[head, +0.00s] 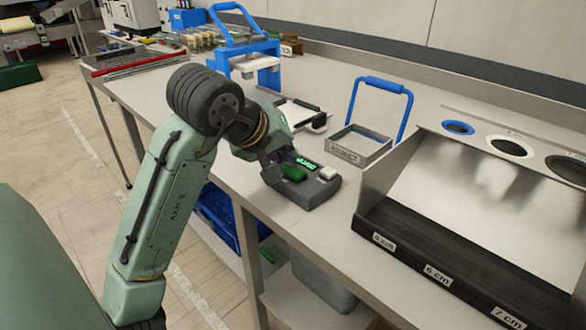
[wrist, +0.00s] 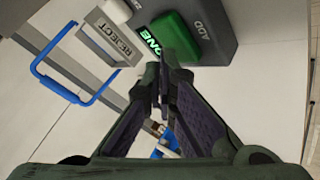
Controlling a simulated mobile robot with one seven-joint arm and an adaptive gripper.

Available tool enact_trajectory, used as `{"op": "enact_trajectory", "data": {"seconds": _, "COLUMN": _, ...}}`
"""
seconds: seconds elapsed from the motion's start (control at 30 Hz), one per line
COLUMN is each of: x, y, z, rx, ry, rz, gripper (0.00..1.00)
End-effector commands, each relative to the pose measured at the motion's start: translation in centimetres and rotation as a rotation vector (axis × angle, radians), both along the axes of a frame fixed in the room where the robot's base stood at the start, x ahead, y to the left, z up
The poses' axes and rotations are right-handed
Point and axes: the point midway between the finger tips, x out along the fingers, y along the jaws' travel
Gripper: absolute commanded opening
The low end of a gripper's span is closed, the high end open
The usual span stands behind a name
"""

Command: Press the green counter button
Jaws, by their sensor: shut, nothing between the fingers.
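The green button (head: 294,173) sits on a dark grey counter box (head: 318,191) on the bench, beside a small lit green display (head: 306,163) and a white button (head: 327,173). In the wrist view the green button (wrist: 173,34) is at the top centre, with the word ADD on the box beside it. My gripper (head: 277,172) is at the box's left side in the head view. In the wrist view its fingers (wrist: 163,75) are shut and empty, their tips just below the button's edge. I cannot tell whether they touch it.
A grey tray marked REJECT (head: 362,148) with a blue handle (head: 383,85) stands behind the box. A sloped metal sorter with a dark labelled front (head: 430,262) is to the right. A blue-framed stand (head: 238,60) is behind my arm. A blue crate (head: 222,214) is below the bench.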

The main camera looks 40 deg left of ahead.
Motion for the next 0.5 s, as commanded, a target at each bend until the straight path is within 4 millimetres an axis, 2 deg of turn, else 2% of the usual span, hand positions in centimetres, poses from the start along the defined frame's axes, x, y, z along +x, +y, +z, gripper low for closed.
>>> {"op": "enact_trajectory", "data": {"seconds": 0.5, "x": 0.02, "y": -0.03, "z": -0.53, "rx": 0.0, "ry": -0.001, "rz": -0.001, "gripper": 0.0}}
